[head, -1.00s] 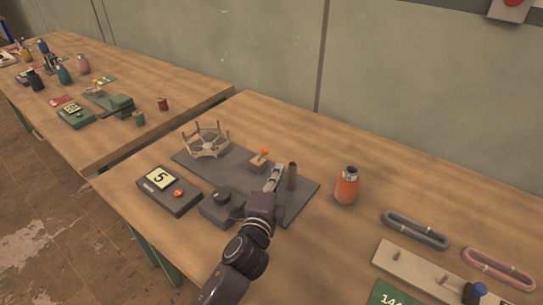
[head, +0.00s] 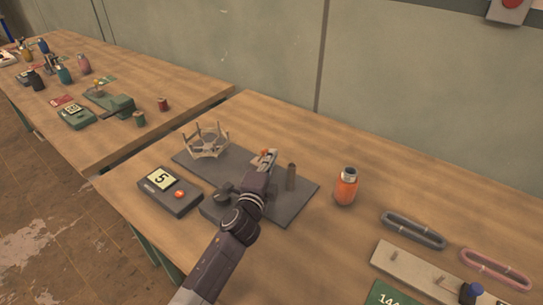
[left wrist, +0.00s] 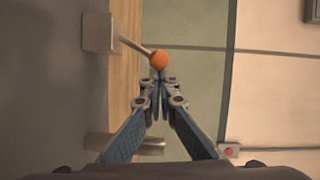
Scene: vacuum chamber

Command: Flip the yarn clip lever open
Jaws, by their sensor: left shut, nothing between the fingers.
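The yarn clip lever is a thin rod with an orange ball (left wrist: 159,60) at its tip, rising from a small block (left wrist: 98,33) in the left wrist view. In the head view the orange ball (head: 264,152) shows just beside my fingertips, and the block is mostly hidden behind my gripper. My left gripper (head: 267,157) is shut and empty. In the left wrist view its fingertips (left wrist: 160,78) are right below the ball; I cannot tell whether they touch it. My right gripper is in neither view.
A grey baseplate (head: 296,206) carries a pronged reel (head: 208,142) and a dark post (head: 291,176) close to my gripper. A counter box showing 5 (head: 160,179) is at the left, an orange bottle (head: 347,186) at the right. The table between bottle and back edge is clear.

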